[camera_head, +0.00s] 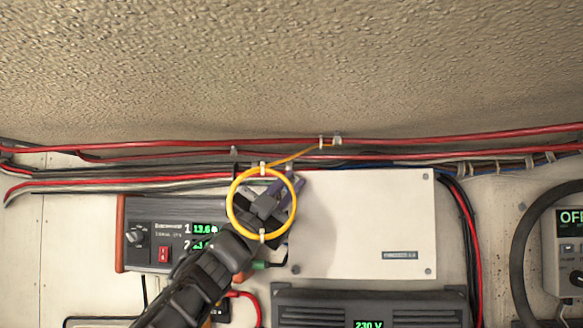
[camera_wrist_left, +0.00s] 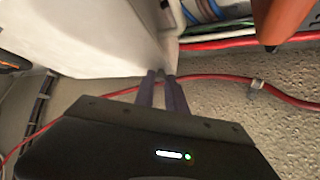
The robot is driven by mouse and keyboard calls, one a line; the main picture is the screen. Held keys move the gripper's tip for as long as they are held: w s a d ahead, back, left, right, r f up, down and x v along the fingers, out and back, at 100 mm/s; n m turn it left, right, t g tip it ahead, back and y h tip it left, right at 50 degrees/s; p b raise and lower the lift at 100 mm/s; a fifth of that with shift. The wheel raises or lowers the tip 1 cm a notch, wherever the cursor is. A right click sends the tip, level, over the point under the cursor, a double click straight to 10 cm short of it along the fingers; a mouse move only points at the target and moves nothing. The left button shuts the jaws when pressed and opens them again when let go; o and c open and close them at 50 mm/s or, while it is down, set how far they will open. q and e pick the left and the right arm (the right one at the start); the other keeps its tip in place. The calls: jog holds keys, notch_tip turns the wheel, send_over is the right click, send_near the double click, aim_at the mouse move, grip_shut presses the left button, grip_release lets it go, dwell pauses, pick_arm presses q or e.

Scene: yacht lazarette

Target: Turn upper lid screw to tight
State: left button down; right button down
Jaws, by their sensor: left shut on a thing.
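The white box lid (camera_head: 365,225) is on the wall, with screws at its visible corners; one upper screw (camera_head: 427,177) shows at the upper right. My left gripper (camera_head: 290,182) is at the lid's upper left corner. Its narrow fingers are close together there, shut on what appears to be the upper left lid screw, which the fingers hide. In the left wrist view, the fingertips (camera_wrist_left: 162,75) meet the edge of the white box (camera_wrist_left: 95,40). The screw itself cannot be made out there. My right gripper is not in view.
A yellow cable loop (camera_head: 231,212) hangs across my left gripper in the head view. Red cables (camera_head: 450,139) run along the wall above the lid. An orange-ended display unit (camera_head: 121,232) is at left, a dark 230 V unit (camera_head: 370,303) below.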

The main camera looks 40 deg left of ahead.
pick_arm(q)
jog(key=shift+s+a+r+m+h, duration=0.15)
jog(key=shift+r+m+h, duration=0.2)
jog(key=shift+m+h, duration=0.4)
jog(key=shift+f+m+g+h, duration=0.1)
jog(key=shift+m+g+h, duration=0.5)
jog(key=shift+m, duration=0.25)
jog(key=m+g+h, duration=0.1)
jog(key=m, duration=0.2)
jog(key=shift+m+g+h, duration=0.3)
jog(key=shift+g+h, duration=0.05)
jog(key=shift+g, duration=0.05)
jog(key=shift+s+a+r+m+g, duration=0.15)
jog(key=shift+a+r+m+g, duration=0.4)
jog(key=shift+m, duration=0.25)
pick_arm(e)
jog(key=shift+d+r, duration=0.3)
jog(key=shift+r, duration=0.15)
pick_arm(q)
jog(key=shift+d+f+g, duration=0.25)
jog(key=shift+d+f, duration=0.05)
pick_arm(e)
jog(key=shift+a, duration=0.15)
pick_arm(q)
jog(key=shift+d+f+m+h, duration=0.1)
jog(key=shift+m+h, duration=0.2)
jog(key=c, duration=1.5)
grip_release()
jog(key=shift+o, duration=0.7)
